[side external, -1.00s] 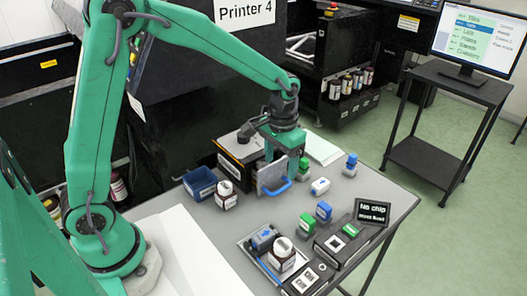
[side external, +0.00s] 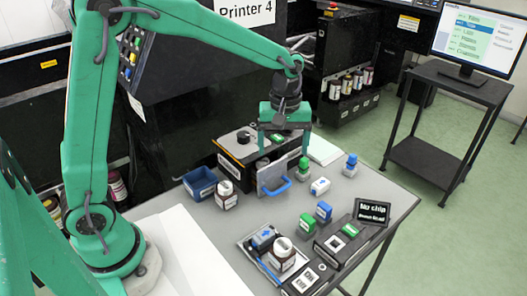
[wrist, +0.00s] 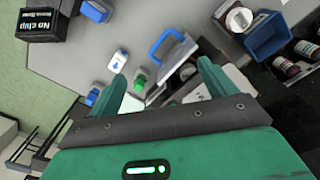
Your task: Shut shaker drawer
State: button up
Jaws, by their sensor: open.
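The shaker (side external: 236,150) is a dark box at the back of the grey table. Its drawer stands out from the box, with a grey front panel (side external: 265,181) and a blue handle (side external: 283,187). What lies inside the drawer is mostly hidden. The panel (wrist: 176,62) and blue handle (wrist: 165,46) show ahead of the fingers in the wrist view. My gripper (side external: 285,142) is open and empty, raised above the drawer and shaker top. Its two spread fingers also show in the wrist view (wrist: 166,86).
A blue bin (side external: 200,184) and a white-capped bottle (side external: 226,197) stand left of the drawer. A green-capped bottle (side external: 304,168) and a white-and-blue block (side external: 319,187) stand close on the right. A tray (side external: 258,262) and a "No chip" sign (side external: 373,211) are nearer the front.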

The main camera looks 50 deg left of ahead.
jog(key=n, duration=0.8)
send_over(282, 188)
notch_tip(282, 188, down, 5)
jog(key=shift+f, duration=0.1)
jog(key=shift+f, duration=3.8)
jog(key=c, duration=1.1)
jog(key=shift+w+a, duration=0.1)
jog(key=shift+a, duration=1.7)
jog(key=o, duration=1.1)
